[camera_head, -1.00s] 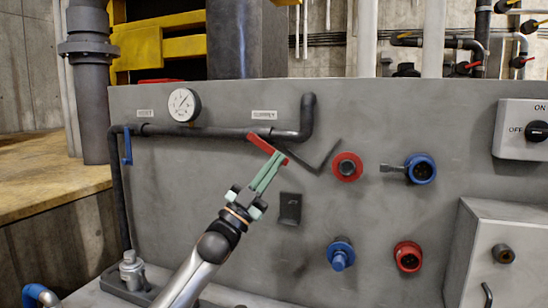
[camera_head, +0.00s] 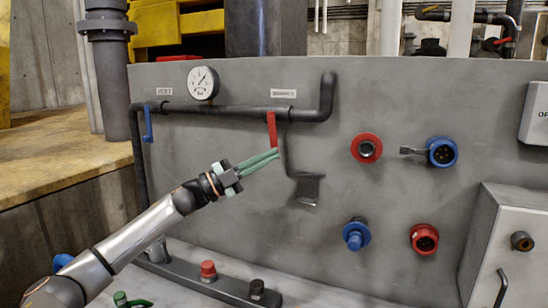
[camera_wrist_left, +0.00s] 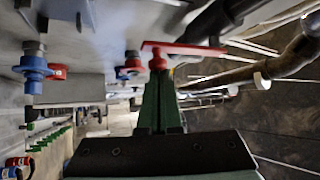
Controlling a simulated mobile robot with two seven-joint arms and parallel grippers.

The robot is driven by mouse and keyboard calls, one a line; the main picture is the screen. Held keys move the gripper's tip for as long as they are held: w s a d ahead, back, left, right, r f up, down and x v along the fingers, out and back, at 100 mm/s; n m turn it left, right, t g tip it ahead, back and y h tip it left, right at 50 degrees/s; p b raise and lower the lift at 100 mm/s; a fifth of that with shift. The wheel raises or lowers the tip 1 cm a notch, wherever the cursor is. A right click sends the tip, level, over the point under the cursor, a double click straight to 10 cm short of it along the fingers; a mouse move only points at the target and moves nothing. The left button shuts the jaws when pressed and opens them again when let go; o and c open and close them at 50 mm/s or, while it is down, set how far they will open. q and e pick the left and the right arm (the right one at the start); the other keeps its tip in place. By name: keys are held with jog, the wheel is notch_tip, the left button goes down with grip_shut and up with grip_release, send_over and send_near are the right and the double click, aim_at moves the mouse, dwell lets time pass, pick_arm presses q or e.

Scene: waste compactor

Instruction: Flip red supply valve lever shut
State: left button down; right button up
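The red lever (camera_head: 272,130) hangs straight down from the dark pipe (camera_head: 230,110), under the right-hand label plate (camera_head: 283,94). My left gripper (camera_head: 277,153) is at the lever's lower end, its green fingers close together. In the left wrist view the red lever (camera_wrist_left: 190,49) lies across, just beyond the fingertips (camera_wrist_left: 158,78). A red rounded part (camera_wrist_left: 157,58) shows at the tips; I cannot tell whether they touch it. Nothing shows clearly pinched between the fingers. My right gripper is not in view.
A blue lever (camera_head: 148,124) hangs at the pipe's left, near a gauge (camera_head: 203,82). Red (camera_head: 366,148) and blue (camera_head: 442,152) sockets stick out of the panel to the right. A grey box (camera_head: 500,250) stands lower right. A red button (camera_head: 208,269) stands below my arm.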

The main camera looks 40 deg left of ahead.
pick_arm(q)
jog(key=shift+s+a, duration=0.1)
jog(key=shift+a, duration=0.4)
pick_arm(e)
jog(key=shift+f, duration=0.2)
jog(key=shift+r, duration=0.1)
